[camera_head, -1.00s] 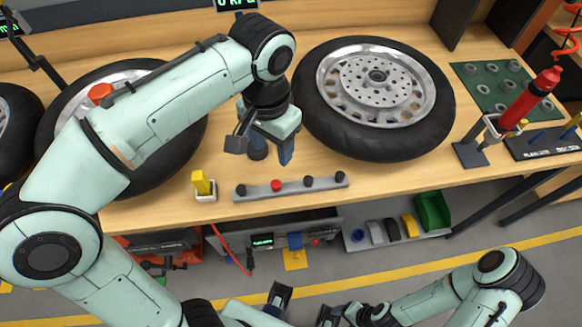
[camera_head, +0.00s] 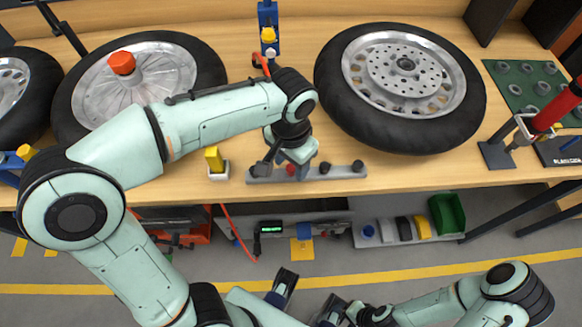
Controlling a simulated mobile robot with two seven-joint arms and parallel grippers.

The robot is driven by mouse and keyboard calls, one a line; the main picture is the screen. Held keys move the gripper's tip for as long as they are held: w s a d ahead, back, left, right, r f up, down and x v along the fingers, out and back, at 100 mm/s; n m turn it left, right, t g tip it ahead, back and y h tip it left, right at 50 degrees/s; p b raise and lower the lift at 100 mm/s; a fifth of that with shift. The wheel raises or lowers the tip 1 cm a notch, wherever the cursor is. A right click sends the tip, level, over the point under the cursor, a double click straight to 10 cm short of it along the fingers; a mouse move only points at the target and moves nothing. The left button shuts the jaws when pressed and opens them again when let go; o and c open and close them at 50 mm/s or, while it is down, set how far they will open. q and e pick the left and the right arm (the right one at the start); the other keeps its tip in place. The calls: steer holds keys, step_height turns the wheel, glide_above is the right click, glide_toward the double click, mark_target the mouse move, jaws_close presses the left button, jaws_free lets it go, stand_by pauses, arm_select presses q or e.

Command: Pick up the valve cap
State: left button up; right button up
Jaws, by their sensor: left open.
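A grey strip (camera_head: 340,172) lies along the bench's front edge with several small caps on it. One cap is red (camera_head: 291,169); the others, such as the one at the right end (camera_head: 358,166), are black. I cannot tell for sure which is the valve cap. My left gripper (camera_head: 299,172) is open, pointing down right over the strip beside the red cap, which it partly hides. Whether its fingers straddle the cap is hard to see. My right gripper (camera_head: 307,301) is low in front of the bench, fingers apart and empty.
A tyred wheel (camera_head: 335,62) lies right of my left arm, another (camera_head: 212,68) with a red-orange knob (camera_head: 122,63) to the left. A yellow-topped block (camera_head: 214,160) stands left of the strip. A red tool (camera_head: 556,108) stands at right.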

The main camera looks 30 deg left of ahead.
arm_select(q)
jaws_close()
stand_by(0.4)
